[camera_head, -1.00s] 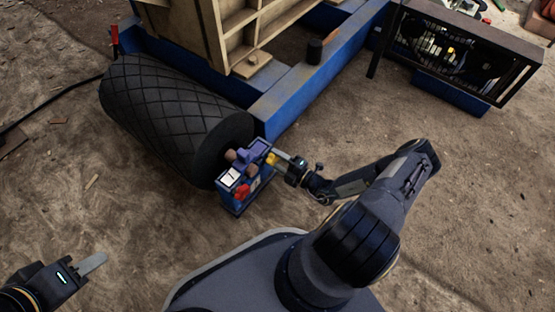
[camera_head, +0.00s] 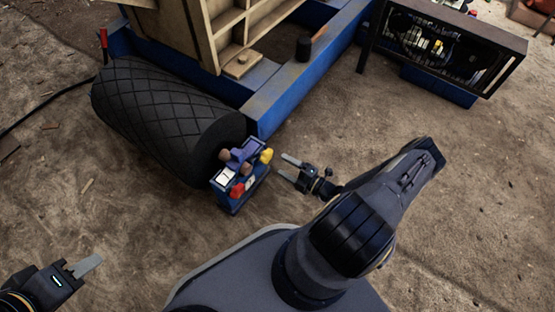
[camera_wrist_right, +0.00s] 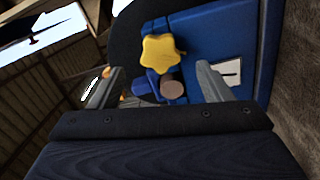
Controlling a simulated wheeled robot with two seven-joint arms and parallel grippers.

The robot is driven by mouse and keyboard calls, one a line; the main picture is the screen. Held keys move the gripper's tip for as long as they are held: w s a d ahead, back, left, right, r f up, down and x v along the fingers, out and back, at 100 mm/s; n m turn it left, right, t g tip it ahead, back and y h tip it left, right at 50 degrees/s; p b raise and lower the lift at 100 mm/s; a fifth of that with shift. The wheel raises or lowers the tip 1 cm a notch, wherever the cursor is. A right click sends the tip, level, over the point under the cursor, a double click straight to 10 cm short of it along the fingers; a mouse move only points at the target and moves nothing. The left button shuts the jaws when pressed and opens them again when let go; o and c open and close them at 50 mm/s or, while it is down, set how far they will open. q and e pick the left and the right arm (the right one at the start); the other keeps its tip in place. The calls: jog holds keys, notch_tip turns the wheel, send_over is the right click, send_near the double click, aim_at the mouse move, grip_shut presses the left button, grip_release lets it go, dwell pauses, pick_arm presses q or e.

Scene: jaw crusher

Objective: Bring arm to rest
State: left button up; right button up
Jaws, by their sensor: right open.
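My right gripper (camera_head: 289,167) is open and empty, just right of the blue control box (camera_head: 229,200) and apart from it. The box stands on the dirt by the black roller and carries a yellow star knob (camera_head: 266,155), a red knob (camera_head: 237,190) and brown knobs. In the right wrist view the two fingers (camera_wrist_right: 159,85) are spread, with the yellow star knob (camera_wrist_right: 160,54) and the blue box (camera_wrist_right: 225,38) beyond them. My left gripper (camera_head: 84,267) is at the lower left over bare ground; whether its jaws are apart is unclear.
A large black ridged roller (camera_head: 165,115) lies left of the box. The blue crusher frame (camera_head: 300,95) runs behind it. A caged machine (camera_head: 440,50) stands at the upper right. The dirt floor is clear to the right and at the lower left.

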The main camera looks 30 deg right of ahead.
jog(key=shift+s+d, duration=0.2)
jog(key=shift+s, duration=0.3)
jog(key=a+r+n+g+y+p, duration=0.15)
jog(key=a+r+n+g, duration=0.4)
jog(key=r+n, duration=0.9)
jog(key=a+r+n+g+y, duration=0.25)
jog(key=r+n+g, duration=0.65)
jog(key=r+n, duration=0.55)
jog(key=s+a+r+n+t+h, duration=0.3)
jog(key=s+r+n+h, duration=0.4)
jog(key=s+r+n, duration=1.05)
notch_tip(320, 180, up, 34)
jog(key=w+n+p, duration=0.3)
jog(key=n+p, duration=0.1)
jog(key=p, duration=3.4)
jog(key=shift+p, duration=0.4)
jog(key=shift+d+t, duration=0.1)
jog(key=shift+t, duration=0.15)
